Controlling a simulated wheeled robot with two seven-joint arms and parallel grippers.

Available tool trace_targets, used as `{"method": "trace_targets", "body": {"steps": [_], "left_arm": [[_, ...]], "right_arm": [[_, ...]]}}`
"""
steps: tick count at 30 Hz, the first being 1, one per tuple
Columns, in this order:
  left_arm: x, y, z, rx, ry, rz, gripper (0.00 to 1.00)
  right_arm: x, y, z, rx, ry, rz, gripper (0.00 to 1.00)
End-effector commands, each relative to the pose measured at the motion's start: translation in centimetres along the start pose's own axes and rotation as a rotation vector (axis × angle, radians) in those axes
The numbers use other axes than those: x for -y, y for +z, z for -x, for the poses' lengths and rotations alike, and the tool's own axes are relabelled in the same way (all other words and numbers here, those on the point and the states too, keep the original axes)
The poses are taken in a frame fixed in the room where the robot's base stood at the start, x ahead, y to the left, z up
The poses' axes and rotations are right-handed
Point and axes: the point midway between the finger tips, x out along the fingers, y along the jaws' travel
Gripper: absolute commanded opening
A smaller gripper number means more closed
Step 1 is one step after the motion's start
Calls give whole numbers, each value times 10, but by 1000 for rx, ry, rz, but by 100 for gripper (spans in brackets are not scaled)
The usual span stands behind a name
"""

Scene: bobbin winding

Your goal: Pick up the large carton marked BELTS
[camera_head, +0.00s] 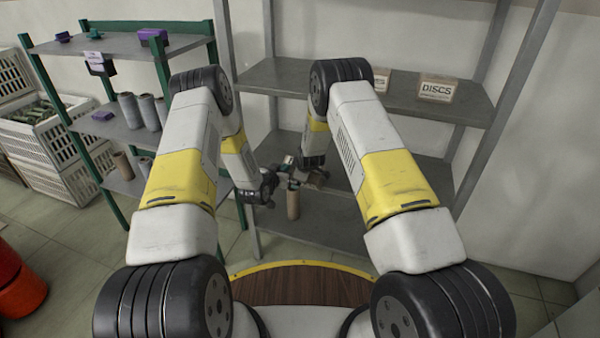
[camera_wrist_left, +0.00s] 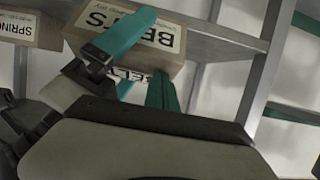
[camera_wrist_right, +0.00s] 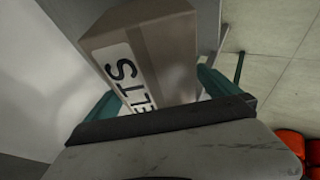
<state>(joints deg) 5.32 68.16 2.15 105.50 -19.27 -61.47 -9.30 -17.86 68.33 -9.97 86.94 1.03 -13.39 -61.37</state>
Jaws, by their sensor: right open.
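The large carton marked BELTS (camera_wrist_left: 165,38) is a brown box on the grey shelf unit, its lettering upside down in the left wrist view. The carton also fills the upper middle of the right wrist view (camera_wrist_right: 165,55). My left gripper (camera_wrist_left: 156,48) has its teal fingers apart, one across the view of the lettered face; I cannot tell whether it touches. My right gripper (camera_wrist_right: 155,85) is open, the carton showing between and beyond its fingers. In the head view my left gripper (camera_head: 278,178) is low in the shelf unit, and my arms mostly hide the carton.
A DISCS carton (camera_head: 437,90) stands on the upper grey shelf (camera_head: 275,77). A SPRING carton (camera_wrist_left: 18,28) is left of the BELTS carton in the left wrist view. A brown cylinder (camera_head: 293,204) stands below my grippers. A green-posted rack (camera_head: 130,43) and crates (camera_head: 40,145) are at left.

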Motion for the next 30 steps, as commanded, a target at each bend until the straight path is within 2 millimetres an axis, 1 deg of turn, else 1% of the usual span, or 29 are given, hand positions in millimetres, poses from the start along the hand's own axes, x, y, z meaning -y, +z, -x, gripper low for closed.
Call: {"method": "trace_targets", "body": {"steps": [1,10,11,12,14,18,20,21,24,26,30], "left_arm": [[1,13,2,29,-1,3,0],[1,13,2,29,-1,3,0],[1,13,2,29,-1,3,0],[1,13,2,29,-1,3,0],[1,13,2,29,-1,3,0],[0,13,2,29,-1,3,0],[0,13,2,29,-1,3,0],[0,13,2,29,-1,3,0],[0,13,2,28,-1,3,0],[0,12,2,28,-1,3,0],[0,2,5,27,-1,3,0]], "right_arm": [[0,0,-2,0,0,0,100],[0,0,-4,-1,0,0,100],[0,0,-4,-1,0,0,98],[0,0,-4,-1,0,0,90],[0,0,-4,-1,0,0,78],[0,0,-4,-1,0,0,51],[0,0,-4,-1,0,0,39],[0,0,-4,-1,0,0,31],[0,0,-4,-1,0,0,15],[0,0,-4,-1,0,0,15],[0,0,-4,-1,0,-1,14]]}}
